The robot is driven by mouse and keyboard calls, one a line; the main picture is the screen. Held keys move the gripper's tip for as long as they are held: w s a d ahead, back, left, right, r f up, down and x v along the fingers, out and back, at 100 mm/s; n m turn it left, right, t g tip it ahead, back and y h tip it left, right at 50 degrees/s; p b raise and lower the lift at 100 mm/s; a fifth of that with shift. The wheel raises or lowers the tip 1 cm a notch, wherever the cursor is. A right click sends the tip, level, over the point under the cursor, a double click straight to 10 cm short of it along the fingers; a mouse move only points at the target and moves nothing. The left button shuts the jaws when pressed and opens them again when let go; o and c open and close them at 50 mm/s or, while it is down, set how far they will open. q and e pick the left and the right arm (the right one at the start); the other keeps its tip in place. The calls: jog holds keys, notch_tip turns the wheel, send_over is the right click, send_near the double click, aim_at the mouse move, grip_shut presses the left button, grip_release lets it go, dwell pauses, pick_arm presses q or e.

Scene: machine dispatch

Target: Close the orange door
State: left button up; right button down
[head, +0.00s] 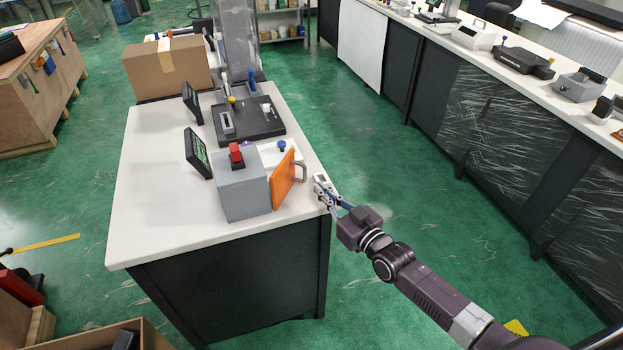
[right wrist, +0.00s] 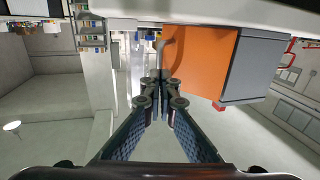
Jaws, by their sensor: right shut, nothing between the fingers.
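The orange door (head: 284,181) is on the right side of a grey box (head: 242,192) that stands on the white table. The door's near edge is at the box, and its far edge stands out from it, so the door looks ajar. A grey handle (head: 300,171) sticks out from its outer face. My right gripper (head: 320,184) is shut and empty, just right of the door by the table's right edge. In the right wrist view, the shut fingertips (right wrist: 160,77) are near the handle (right wrist: 168,46) and the orange door (right wrist: 200,62), apparently without touching. My left gripper is not in view.
A red button (head: 236,154) tops the box. A small screen (head: 197,153) stands left of it, and a black device (head: 248,122) is behind. A cardboard box (head: 168,69) stands farther back. The white tabletop (head: 150,215) is clear at left and front.

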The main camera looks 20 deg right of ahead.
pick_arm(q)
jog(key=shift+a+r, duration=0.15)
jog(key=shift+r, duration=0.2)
pick_arm(e)
jog(key=shift+x, duration=2.55)
pick_arm(q)
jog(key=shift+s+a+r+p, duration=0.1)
jog(key=shift+p, duration=0.2)
pick_arm(e)
jog(key=shift+w+d, duration=0.1)
jog(key=shift+w, duration=0.05)
